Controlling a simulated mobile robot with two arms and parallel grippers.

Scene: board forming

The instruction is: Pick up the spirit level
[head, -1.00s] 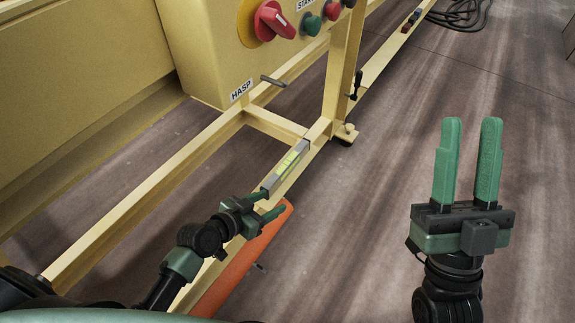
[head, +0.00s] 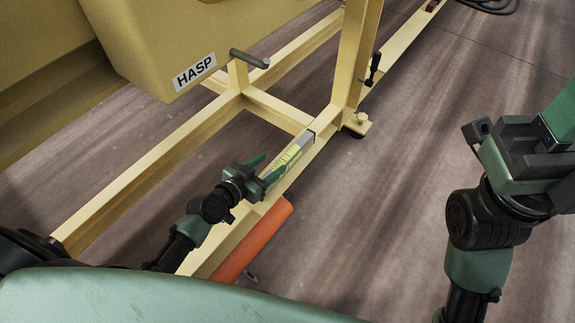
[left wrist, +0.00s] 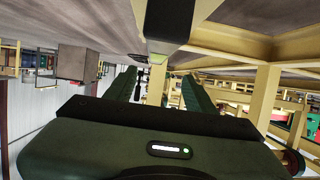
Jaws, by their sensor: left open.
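The spirit level (head: 293,153) is a grey bar with yellow-green markings and a dark far end. It lies along the top of a cream frame rail (head: 332,122) in the head view. My left gripper (head: 272,166) is open at the level's near end, with its green fingers over the rail. The fingers hide that end, and I cannot tell whether they touch it. In the left wrist view the two fingers (left wrist: 160,90) are apart. My right gripper (head: 545,140) is at the right edge, partly cut off, with its fingertips out of view.
A yellow box with a HASP label (head: 194,71) and a dark peg (head: 250,58) stand above the frame. A cream post (head: 357,55) rises beyond the level. An orange bar (head: 255,240) lies beside the near rail.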

